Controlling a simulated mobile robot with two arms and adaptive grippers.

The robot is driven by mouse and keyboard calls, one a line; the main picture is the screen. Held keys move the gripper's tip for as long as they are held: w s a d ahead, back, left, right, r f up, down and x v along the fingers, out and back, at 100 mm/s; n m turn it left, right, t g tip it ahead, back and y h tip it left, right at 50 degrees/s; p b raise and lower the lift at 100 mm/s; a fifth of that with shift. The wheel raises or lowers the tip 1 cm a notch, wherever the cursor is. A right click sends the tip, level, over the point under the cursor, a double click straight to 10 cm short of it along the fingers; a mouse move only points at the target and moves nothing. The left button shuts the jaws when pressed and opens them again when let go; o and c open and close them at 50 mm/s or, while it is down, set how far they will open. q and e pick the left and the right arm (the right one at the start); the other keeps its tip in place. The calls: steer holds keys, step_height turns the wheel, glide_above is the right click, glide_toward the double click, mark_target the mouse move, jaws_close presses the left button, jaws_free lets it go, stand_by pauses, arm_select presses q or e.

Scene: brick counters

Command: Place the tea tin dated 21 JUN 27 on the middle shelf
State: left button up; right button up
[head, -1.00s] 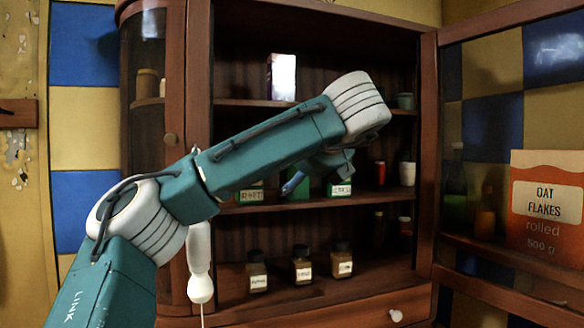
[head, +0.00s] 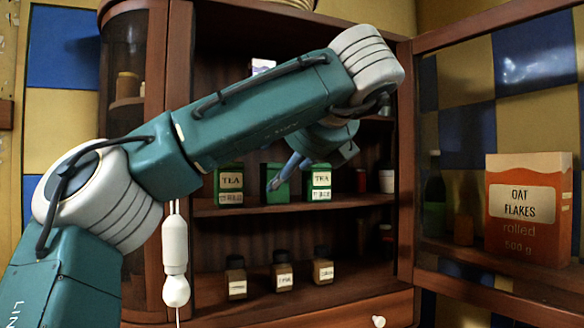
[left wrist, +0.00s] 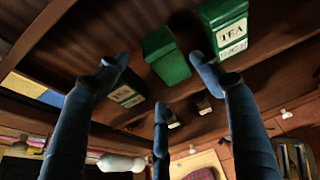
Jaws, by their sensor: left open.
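Several green tea tins stand in a row on the cabinet's middle shelf (head: 355,200). The left tin (head: 230,180) and right tin (head: 319,180) face me with TEA labels; their date lines are too small to read. The middle tin (head: 277,190) shows a plain green face and is partly hidden by my gripper. My left gripper (head: 285,174) is in front of the middle tin, open and empty. In the left wrist view its spread fingers (left wrist: 158,78) lie below the middle tin (left wrist: 167,55), with a labelled tin (left wrist: 225,32) at upper right. My right gripper is not in view.
Below stand several small labelled jars (head: 283,277). A box (head: 263,66) on the upper shelf is mostly hidden by my arm. The open glass door (head: 450,110) is at right, near an oat flakes box (head: 527,210).

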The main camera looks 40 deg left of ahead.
arm_select(q)
steer(key=b+v, duration=0.1)
steer(key=v, duration=0.4)
stand_by(0.4)
